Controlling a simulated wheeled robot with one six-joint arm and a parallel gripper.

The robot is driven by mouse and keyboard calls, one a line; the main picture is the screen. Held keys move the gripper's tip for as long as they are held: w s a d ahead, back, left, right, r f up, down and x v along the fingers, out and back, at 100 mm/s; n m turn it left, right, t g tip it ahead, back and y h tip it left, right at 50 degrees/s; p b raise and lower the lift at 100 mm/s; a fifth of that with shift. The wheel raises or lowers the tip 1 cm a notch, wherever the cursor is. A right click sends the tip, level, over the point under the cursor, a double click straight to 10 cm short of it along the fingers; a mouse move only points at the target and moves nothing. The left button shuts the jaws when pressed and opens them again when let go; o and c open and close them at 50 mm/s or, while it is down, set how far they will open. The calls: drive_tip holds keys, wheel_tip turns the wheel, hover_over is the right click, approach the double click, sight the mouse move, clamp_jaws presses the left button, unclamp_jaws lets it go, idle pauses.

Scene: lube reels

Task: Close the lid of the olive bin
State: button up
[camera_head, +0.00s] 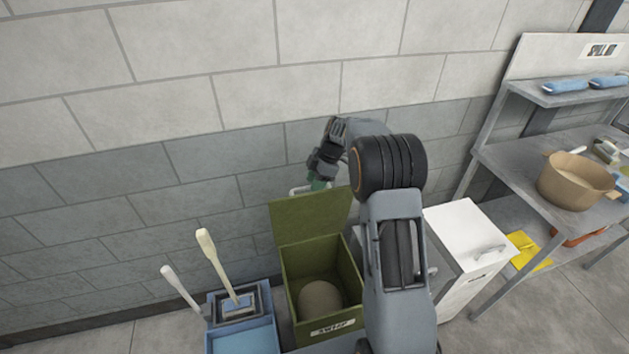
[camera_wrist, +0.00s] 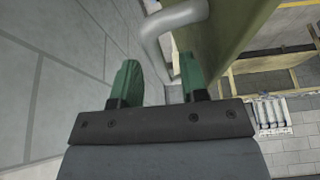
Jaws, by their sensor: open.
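The olive bin (camera_head: 356,268) stands on the floor near the wall with its lid (camera_head: 312,220) raised, leaning up at the back. A round tan heap or ball (camera_head: 320,297) shows inside, and a label reading "SWEEP" is on the front. My gripper (camera_head: 318,184) is at the top edge of the lid, partly behind it. In the wrist view my green fingers (camera_wrist: 160,78) are apart. The lid's grey bar handle (camera_wrist: 172,22) curves just beyond and partly between them. The olive lid (camera_wrist: 232,40) is beside the right finger. Contact cannot be told.
A blue bin (camera_head: 243,340) with two pale-handled tools is close on the left. A white cabinet (camera_head: 465,235) stands close on the right. Further right, a grey shelf bench (camera_head: 510,165) holds a tan pot (camera_head: 575,183). The block wall (camera_head: 240,150) is close behind.

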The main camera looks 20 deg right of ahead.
drive_tip(key=shift+f, duration=0.1)
clamp_jaws()
idle(0.4)
